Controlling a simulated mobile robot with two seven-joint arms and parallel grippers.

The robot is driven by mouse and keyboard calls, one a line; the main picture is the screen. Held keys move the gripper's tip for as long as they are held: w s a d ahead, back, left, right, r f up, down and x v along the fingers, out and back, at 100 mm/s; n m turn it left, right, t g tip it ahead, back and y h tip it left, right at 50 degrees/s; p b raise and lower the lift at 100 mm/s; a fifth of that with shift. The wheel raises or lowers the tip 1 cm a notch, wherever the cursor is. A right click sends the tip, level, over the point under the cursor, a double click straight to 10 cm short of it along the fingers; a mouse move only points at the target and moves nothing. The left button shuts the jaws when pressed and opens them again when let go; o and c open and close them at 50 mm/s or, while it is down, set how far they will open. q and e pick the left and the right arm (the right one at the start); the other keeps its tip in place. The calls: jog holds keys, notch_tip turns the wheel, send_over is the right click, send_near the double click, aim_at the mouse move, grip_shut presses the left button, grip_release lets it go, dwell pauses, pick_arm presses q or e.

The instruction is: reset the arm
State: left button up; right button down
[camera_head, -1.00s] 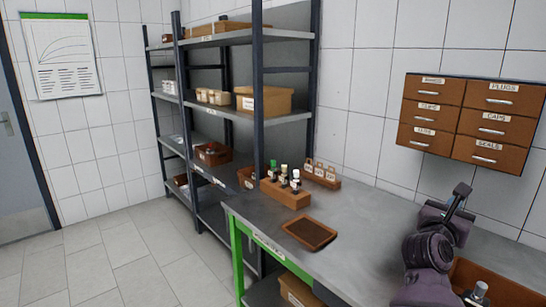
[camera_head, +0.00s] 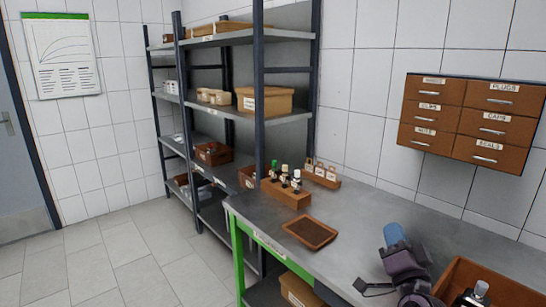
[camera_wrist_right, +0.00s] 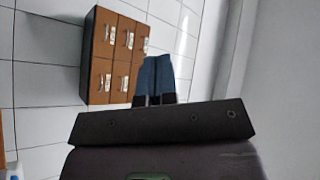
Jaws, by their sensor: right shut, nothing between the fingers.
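My right gripper (camera_head: 395,235) is at the end of my right arm, above the right part of the grey workbench (camera_head: 345,225). Its blue fingertips point toward the back wall. In the right wrist view the blue fingers (camera_wrist_right: 155,78) are together, with nothing visible between them. Behind them that view shows the brown drawer cabinet (camera_wrist_right: 112,55), turned on its side in the picture. The cabinet (camera_head: 473,120) hangs on the wall at the right in the head view. My left gripper is not in view.
A brown tray (camera_head: 310,232) lies near the bench's left end, with a wooden bottle rack (camera_head: 286,195) and a tagged holder (camera_head: 321,176) behind it. A brown bin (camera_head: 455,275) stands right of my arm. Shelving (camera_head: 225,97) is at the left. The bench middle is clear.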

jog(key=s+d+f+n+g, duration=0.1)
jog(key=s+f+n+g, duration=0.3)
jog(key=s+f, duration=1)
jog(key=s+f+n+g, duration=0.5)
jog(key=s+f, duration=0.8)
jog(key=f, duration=0.6)
jog(key=shift+s+d+g+h, duration=0.3)
jog(key=shift+s+d+g, duration=0.1)
jog(key=shift+g, duration=0.6)
